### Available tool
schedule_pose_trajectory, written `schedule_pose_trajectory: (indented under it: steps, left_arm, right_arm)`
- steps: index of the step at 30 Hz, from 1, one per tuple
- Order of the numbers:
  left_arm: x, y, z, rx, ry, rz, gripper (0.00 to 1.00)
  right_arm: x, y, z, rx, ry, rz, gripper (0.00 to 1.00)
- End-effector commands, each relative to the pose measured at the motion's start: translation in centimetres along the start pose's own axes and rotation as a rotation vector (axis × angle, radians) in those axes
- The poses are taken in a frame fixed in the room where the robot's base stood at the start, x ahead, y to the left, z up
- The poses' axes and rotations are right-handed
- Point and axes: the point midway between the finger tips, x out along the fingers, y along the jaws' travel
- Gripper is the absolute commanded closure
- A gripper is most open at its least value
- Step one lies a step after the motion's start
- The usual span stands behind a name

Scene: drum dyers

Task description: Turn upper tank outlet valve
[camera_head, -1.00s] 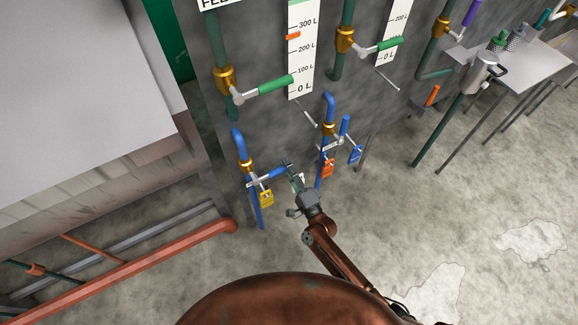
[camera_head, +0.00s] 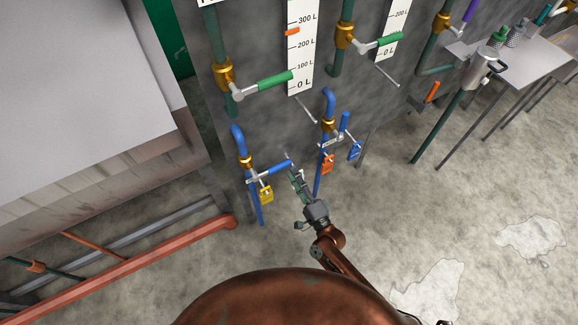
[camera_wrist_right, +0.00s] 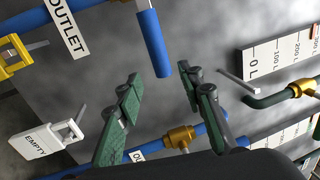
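The left outlet valve has a brass body (camera_head: 246,161) on a blue pipe and a blue lever handle (camera_head: 281,167) pointing right. In the right wrist view, an OUTLET label (camera_wrist_right: 66,25) hangs beside this valve's blue handle (camera_wrist_right: 153,45). My right gripper (camera_head: 295,174) is at the handle's free end. In its wrist view the right gripper (camera_wrist_right: 160,86) is open, and the handle end lies between and just beyond the fingertips. I cannot tell whether they touch. My left gripper is not in view.
A yellow padlock (camera_head: 266,194) hangs under this valve. A second blue outlet valve (camera_head: 328,124), with orange (camera_head: 327,164) and blue (camera_head: 355,151) padlocks, stands close right. Green-handled valves (camera_head: 274,80) are above on the grey wall. A red pipe (camera_head: 150,258) runs low at left.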

Motion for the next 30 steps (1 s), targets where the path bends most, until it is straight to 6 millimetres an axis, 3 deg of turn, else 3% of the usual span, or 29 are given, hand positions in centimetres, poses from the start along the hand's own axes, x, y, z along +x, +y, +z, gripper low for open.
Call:
schedule_pose_trajectory:
  steps: [3, 10, 30]
  left_arm:
    - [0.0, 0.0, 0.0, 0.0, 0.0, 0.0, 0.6]
    - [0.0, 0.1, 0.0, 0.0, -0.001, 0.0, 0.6]
    - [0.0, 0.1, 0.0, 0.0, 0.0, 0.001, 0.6]
  right_arm:
    - [-2.6, 0.1, 0.0, -0.002, -0.001, 0.003, 0.65]
    - [-5.6, 0.0, 0.0, 0.0, -0.001, 0.001, 0.65]
    - [-6.2, 0.0, 0.0, 0.0, -0.001, 0.001, 0.65]
